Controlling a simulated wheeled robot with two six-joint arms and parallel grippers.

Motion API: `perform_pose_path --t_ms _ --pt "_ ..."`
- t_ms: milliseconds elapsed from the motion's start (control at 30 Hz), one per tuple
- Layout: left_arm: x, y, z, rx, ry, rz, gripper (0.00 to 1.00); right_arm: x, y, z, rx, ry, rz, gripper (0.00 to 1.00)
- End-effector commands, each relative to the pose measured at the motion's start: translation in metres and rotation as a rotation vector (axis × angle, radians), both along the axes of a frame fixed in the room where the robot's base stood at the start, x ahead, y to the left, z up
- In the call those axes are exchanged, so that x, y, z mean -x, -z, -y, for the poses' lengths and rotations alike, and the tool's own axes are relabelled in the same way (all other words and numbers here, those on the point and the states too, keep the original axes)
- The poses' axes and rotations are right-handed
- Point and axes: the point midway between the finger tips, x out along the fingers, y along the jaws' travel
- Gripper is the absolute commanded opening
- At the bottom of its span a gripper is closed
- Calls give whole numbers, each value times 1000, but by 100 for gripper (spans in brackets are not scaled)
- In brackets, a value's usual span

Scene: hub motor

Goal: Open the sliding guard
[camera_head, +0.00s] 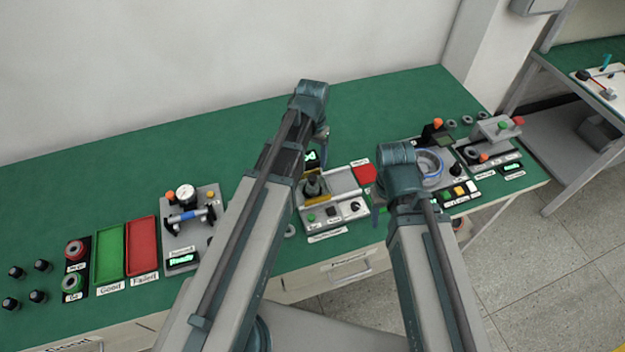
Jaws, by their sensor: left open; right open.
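The middle station (345,215) is a light grey box with a green button, a dark switch and a knob on its front. A dark fixture (313,186) stands on its left half, with a yellow-edged part (317,201) in front that may be the sliding guard. A flat grey plate (342,180) lies to its right. My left gripper (322,138) is open, above and behind this station, mostly hidden by its own arm. My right gripper (377,212) is open at the station's right side, partly hidden by its wrist. Neither visibly touches the guard.
A gauge station (190,220), green tray (110,251) and red tray (142,245) are at left. A station with a blue ring (428,162) and another with buttons (497,130) are at right. The back green tabletop (200,140) is clear.

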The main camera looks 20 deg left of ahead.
Motion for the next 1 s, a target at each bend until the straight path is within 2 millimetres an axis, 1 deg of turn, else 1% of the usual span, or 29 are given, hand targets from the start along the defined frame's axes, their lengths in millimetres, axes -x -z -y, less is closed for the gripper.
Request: perform_pose_path --t_ms 33,400,500,667,933,967,1000 --pt "0 15 0 0 0 0 69 0 15 0 0 0 0 50" --pt "0 67 0 0 0 0 69 0 68 0 0 2 0 50" --pt "0 78 0 0 0 0 69 0 78 0 0 2 0 50" --pt "0 85 0 0 0 0 69 0 86 0 0 2 0 50" --pt "0 84 0 0 0 0 69 0 85 0 0 2 0 50" --pt "0 84 0 0 0 0 65 0 84 0 0 2 0 50" --pt "0 84 0 0 0 0 58 0 85 0 0 2 0 50"
